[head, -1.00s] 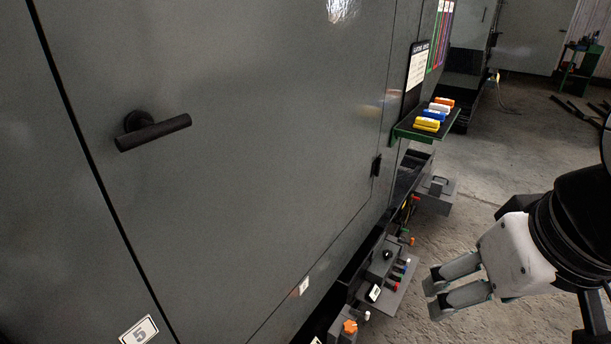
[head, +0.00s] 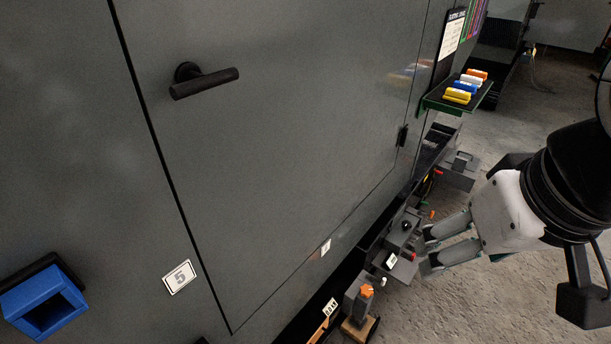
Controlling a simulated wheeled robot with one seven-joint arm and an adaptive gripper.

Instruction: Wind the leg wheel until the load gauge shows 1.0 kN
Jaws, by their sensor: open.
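An orange star-shaped knob (head: 366,291) sits on top of a grey leg unit (head: 358,306) at the bottom of the picture. The unit stands over a wooden block (head: 360,328); I take the knob for the leg wheel. A dark box with a black knob (head: 406,225) and a small white-faced panel (head: 391,261) stand just beyond it. I cannot tell whether that panel is the load gauge, and no reading is legible. My gripper (head: 431,253) is open and empty, pointing left. Its fingers overlap the dark box in the picture, up and right of the orange knob, and hide part of it.
A large grey cabinet door with a black handle (head: 205,82) fills the left. A blue open box (head: 45,305) juts from the cabinet at lower left. A green-edged shelf (head: 455,103) holds several coloured blocks. Bare concrete floor (head: 540,110) lies at right.

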